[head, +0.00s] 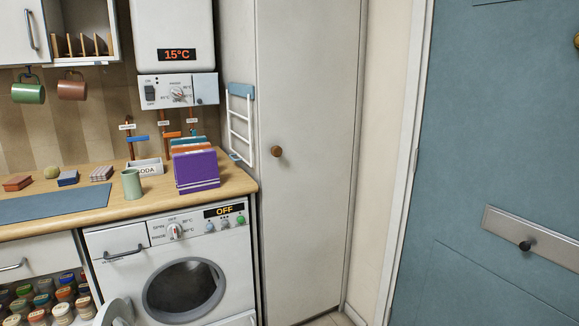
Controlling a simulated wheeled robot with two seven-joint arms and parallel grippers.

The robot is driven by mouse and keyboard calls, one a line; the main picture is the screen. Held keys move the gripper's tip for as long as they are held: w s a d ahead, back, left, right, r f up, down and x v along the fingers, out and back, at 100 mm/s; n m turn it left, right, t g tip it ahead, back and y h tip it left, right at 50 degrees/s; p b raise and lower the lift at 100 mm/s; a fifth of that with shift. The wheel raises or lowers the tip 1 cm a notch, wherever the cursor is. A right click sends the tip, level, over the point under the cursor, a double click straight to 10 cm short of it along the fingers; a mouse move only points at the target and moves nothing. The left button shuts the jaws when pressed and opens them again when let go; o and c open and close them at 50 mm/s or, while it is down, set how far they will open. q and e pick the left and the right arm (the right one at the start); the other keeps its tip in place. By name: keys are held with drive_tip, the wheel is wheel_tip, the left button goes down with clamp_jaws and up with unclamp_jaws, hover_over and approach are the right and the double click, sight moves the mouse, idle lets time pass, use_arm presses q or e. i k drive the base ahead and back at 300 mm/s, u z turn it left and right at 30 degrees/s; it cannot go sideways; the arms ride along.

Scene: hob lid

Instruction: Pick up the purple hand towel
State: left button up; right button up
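A purple cloth-like item (196,170) with pale stripes near its lower edge stands at the right end of the wooden worktop, above the washing machine. It looks like the purple hand towel. It stands in front of several orange, teal and other coloured folded items (188,142), partly hiding them. Neither of my grippers shows in the head view.
A green cup (131,184) and a white SODA box (147,167) stand left of the purple item. A white rail (240,130) hangs on the cupboard side to its right. The washing machine (178,260) is below. A heater control panel (178,91) is above.

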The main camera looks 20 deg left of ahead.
sight(197, 171)
drive_tip(key=z, duration=1.15)
drive_tip(key=i, duration=0.4)
drive_tip(key=u, duration=0.9)
drive_tip(key=i, duration=1.35)
drive_tip(key=u, duration=1.65)
drive_tip(key=i, duration=0.55)
drive_tip(key=u, duration=0.5)
